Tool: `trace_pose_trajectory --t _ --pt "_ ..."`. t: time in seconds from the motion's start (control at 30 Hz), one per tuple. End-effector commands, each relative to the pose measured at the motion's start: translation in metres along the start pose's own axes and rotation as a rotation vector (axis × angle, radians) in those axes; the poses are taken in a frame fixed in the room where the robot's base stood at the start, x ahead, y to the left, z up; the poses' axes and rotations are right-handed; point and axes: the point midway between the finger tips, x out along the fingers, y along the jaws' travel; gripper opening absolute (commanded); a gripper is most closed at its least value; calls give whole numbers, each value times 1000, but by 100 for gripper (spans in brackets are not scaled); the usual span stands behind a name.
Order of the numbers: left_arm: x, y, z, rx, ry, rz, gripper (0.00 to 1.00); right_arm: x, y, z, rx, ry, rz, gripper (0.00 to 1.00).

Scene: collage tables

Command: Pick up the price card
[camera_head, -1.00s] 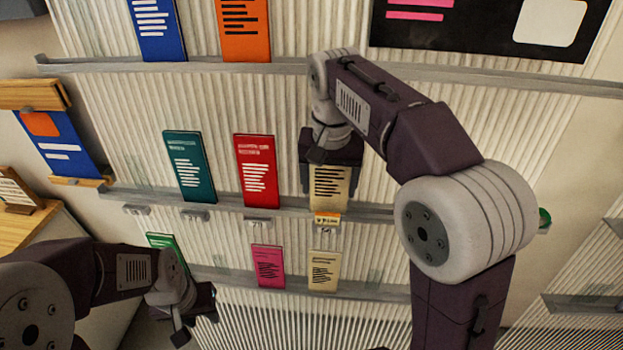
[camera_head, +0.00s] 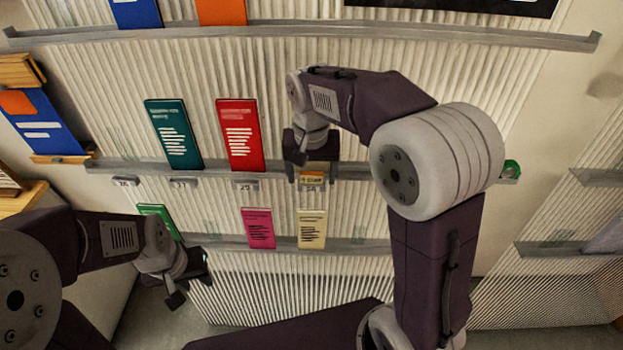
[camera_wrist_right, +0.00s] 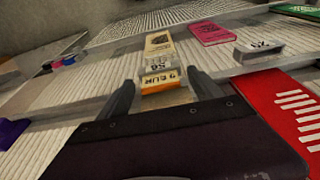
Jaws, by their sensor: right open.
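The price card (camera_head: 313,178) is a small orange and white card at the front edge of the middle shelf, just above a grey number tag (camera_head: 310,188). In the right wrist view the price card (camera_wrist_right: 160,82) shows upside-down "EUR" print. My right gripper (camera_head: 311,176) is open. In the wrist view its two fingers (camera_wrist_right: 163,88) stand apart, one on each side of the card; I cannot tell whether they touch it. My left gripper (camera_head: 193,280) is low at the left, away from the card; its jaw opening is unclear.
The middle shelf (camera_head: 345,172) also holds a teal leaflet (camera_head: 174,135) and a red leaflet (camera_head: 240,135). The lower shelf (camera_head: 375,247) holds pink (camera_head: 258,228) and cream (camera_head: 311,228) leaflets. A green object (camera_head: 511,169) is at the middle shelf's right end.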

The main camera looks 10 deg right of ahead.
Motion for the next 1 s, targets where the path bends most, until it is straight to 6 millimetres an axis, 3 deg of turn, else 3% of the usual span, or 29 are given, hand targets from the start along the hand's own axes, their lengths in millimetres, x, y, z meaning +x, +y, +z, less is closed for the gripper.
trace_pose_trajectory --t 0.17,0.3,0.4,0.73,0.97,1.0 --pt "0 0 0 0 0 0 36 0 0 0 0 0 0 73" --pt "0 0 0 0 0 0 36 0 0 0 0 0 0 34" --pt "0 0 0 0 0 0 36 0 0 0 0 0 0 12" --pt "1 0 0 0 0 0 36 -5 0 -1 0 0 0 12" --pt "4 0 0 0 0 0 36 -42 -1 -6 1 5 -3 12" --pt "9 0 1 0 0 0 36 -45 8 -2 3 4 -2 12"
